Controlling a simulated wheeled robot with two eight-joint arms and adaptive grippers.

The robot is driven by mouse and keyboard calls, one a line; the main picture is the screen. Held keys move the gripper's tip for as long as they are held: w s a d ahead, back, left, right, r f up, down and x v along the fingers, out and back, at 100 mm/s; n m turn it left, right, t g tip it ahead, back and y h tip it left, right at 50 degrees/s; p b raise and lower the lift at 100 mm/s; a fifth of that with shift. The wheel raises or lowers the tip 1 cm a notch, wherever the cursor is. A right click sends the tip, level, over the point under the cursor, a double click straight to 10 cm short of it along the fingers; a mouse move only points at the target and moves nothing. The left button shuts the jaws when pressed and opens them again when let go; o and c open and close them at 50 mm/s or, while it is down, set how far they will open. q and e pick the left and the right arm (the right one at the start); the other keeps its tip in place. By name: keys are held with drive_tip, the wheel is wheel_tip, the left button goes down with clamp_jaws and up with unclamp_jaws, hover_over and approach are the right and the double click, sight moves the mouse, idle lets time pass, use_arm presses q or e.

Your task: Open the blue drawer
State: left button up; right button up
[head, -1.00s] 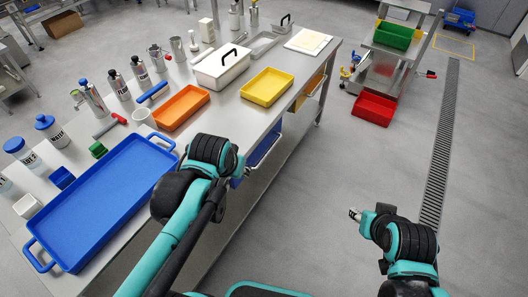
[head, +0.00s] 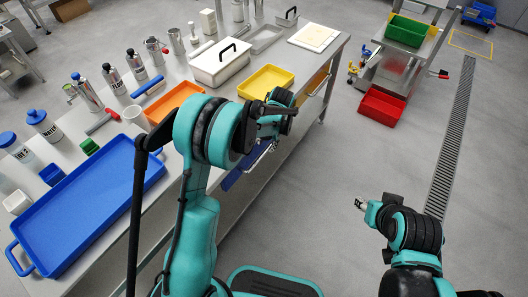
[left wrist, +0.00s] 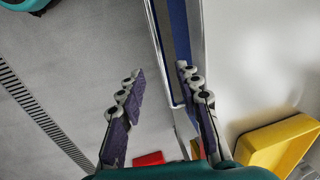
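The blue drawer (head: 232,177) is set under the front edge of the steel table, mostly hidden behind my left arm in the head view. In the left wrist view its blue front (left wrist: 178,38) is a narrow strip beside the table edge, with a silver bar along it. My left gripper (head: 272,143) is at the drawer front. Contact cannot be told. My right gripper (head: 360,204) is over open floor, its fingers too small to read.
An orange drawer (head: 318,80) is farther along. A red bin (head: 382,105) stands on the floor at right.

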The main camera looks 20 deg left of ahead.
sight(263, 154)
use_arm(q)
drive_tip(key=f+b, duration=0.1)
drive_tip(key=f, duration=0.1)
drive_tip(key=a+f+b, duration=0.1)
drive_tip(key=f, duration=0.1)
drive_tip(key=f+b, duration=0.1)
drive_tip(key=f, duration=0.2)
drive_tip(key=shift+w+a, duration=0.15)
drive_tip(key=shift+w, duration=0.05)
drive_tip(key=shift+c, duration=0.3)
clamp_jaws()
